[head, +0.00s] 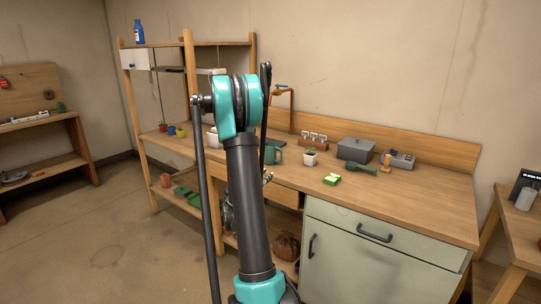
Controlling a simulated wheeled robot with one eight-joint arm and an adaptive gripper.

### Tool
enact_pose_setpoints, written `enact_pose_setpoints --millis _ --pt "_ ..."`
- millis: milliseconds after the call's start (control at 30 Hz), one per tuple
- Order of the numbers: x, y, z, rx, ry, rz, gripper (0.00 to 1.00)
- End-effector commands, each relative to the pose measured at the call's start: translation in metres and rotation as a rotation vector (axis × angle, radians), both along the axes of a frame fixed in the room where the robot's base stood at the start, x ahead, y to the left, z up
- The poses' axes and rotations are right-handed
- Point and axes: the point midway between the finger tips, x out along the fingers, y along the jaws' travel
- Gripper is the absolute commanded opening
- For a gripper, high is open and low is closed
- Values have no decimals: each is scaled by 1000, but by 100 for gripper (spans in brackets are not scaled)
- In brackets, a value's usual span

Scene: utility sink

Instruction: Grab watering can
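A dark green vessel with a handle (276,154) stands on the wooden workbench just right of my raised arm. It may be the watering can, but my arm hides part of it and I cannot make out a spout. A whitish pot-like thing (212,138) shows left of my arm, also partly covered. My arm rises through the middle of the picture, its upper joint in front of the back wall.
A wooden shelf (150,140) stands at left. Floor at the left front is clear.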

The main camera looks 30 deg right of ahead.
Motion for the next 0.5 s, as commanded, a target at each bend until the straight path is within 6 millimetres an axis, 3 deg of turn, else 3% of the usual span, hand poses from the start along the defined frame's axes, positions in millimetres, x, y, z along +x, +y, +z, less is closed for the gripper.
enact_pose_setpoints --millis 200,367,500 --pt "17 -19 -7 -219 162 29 22" --pt "25 -30 -8 -258 193 31 22" --pt "38 -51 -8 -257 193 30 22"
